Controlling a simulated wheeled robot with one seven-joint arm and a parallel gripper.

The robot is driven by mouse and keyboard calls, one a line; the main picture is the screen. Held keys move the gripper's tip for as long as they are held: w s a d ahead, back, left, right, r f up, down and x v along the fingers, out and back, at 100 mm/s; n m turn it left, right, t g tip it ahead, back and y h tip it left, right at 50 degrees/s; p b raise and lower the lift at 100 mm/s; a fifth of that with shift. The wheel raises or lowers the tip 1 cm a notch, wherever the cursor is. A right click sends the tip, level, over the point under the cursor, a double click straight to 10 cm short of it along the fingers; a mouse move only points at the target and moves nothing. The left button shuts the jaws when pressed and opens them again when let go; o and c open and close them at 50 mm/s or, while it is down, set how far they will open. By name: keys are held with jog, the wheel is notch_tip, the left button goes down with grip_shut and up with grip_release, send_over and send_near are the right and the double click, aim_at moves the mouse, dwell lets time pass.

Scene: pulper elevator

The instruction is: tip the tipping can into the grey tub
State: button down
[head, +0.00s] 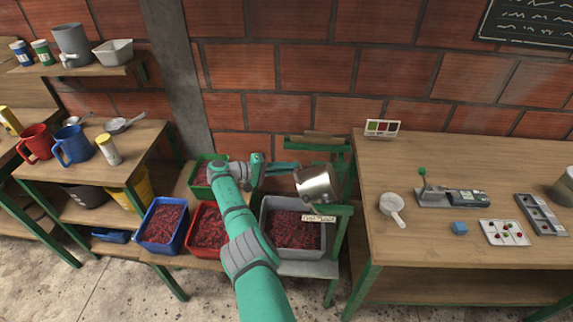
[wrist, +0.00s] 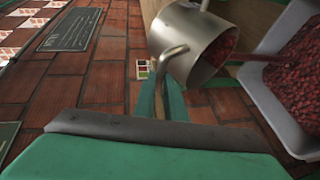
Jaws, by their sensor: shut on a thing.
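The tipping can (head: 314,186) is a shiny metal can, held tilted above the grey tub (head: 264,226). My gripper (head: 294,166) comes from the left and is shut on the can's bent handle. In the wrist view, the gripper's green fingers (wrist: 160,100) are at the handle of the can (wrist: 190,38), and red fruit shows in its mouth. The grey tub (wrist: 268,106) is at the right there, with red fruit inside. A thin reddish-brown strip lies between can and tub; I cannot tell whether it is falling fruit.
A blue tub (head: 163,250) and a red tub (head: 208,256) of red fruit stand left of the grey tub. A green tub (head: 196,187) is behind. A green frame (head: 343,225) and the right table (head: 440,265) are close on the right.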

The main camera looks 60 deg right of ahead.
jog(key=shift+s+a+f, duration=0.1)
jog(key=shift+s+f, duration=0.05)
jog(key=shift+f, duration=0.45)
jog(key=shift+s+a+f, duration=0.1)
jog(key=shift+s+f, duration=0.05)
jog(key=shift+f, duration=0.45)
jog(key=shift+w+a, duration=0.15)
jog(key=shift+w, duration=0.15)
jog(key=c, duration=1.8)
grip_release()
jog(key=shift+w+f, duration=0.1)
jog(key=shift+w, duration=0.1)
jog(key=v, duration=1)
jog(key=shift+w+a+r, duration=0.15)
jog(key=shift+w+r, duration=0.1)
jog(key=shift+r, duration=0.25)
